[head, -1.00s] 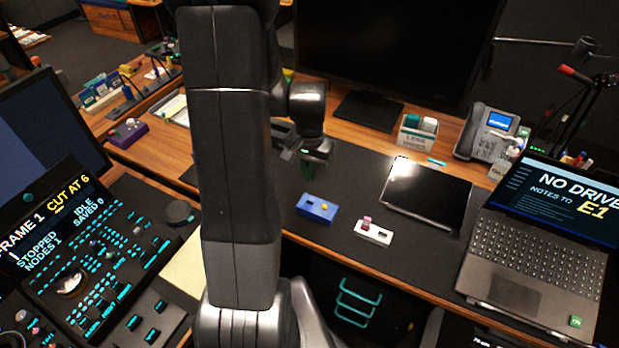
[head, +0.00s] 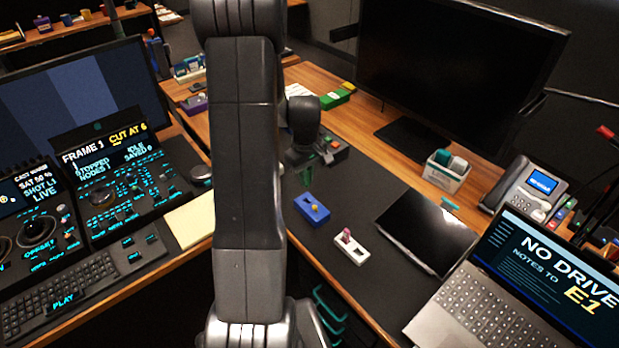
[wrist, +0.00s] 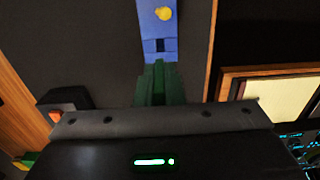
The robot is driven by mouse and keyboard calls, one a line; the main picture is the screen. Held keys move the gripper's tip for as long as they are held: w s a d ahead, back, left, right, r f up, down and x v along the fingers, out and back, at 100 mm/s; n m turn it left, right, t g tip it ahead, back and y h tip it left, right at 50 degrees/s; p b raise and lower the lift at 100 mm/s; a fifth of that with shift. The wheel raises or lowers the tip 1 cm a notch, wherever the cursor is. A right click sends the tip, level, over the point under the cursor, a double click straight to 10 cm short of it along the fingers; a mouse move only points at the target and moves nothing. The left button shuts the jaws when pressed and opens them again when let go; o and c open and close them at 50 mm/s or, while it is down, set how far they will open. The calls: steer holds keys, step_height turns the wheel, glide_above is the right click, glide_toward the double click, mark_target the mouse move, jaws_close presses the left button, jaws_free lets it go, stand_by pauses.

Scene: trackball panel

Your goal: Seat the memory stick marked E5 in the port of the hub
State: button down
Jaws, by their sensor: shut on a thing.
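My gripper (head: 306,168) is low over the dark desk mat, partly hidden by my arm. It is shut on a dark green piece, seen in the wrist view as a green shape (wrist: 156,84); no E5 mark is readable on it. A blue block (head: 317,207) with a yellow knob lies on the mat just in front of the gripper. In the wrist view the blue block (wrist: 155,28) shows a dark slot close beyond the green piece's tip. Whether they touch I cannot tell. A white block (head: 345,250) holds an upright pink piece (head: 347,235).
A black tablet (head: 426,234) and an open laptop (head: 490,309) lie right of the blocks. A large monitor (head: 455,65) stands behind. A control console (head: 120,185) fills the left. The mat between the blocks and tablet is clear.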

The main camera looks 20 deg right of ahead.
stand_by(0.4)
steer(key=b, duration=0.5)
glide_above(306, 195)
steer(key=s, duration=0.3)
steer(key=shift+w+a+f, duration=0.1)
steer(key=shift+a+f, duration=0.05)
steer(key=shift+f, duration=0.85)
steer(key=shift+w+a+f, duration=0.1)
steer(key=shift+f, duration=0.85)
steer(key=shift+w+a+f, duration=0.1)
steer(key=shift+a+f, duration=0.05)
steer(key=shift+f, duration=0.85)
steer(key=shift+f+b, duration=0.8)
steer(key=shift+f, duration=0.25)
steer(key=c, duration=1.5)
jaws_free()
steer(key=shift+o, duration=0.2)
steer(key=shift+r, duration=0.15)
step_height(306, 195, up, 14)
steer(key=shift+f, duration=0.2)
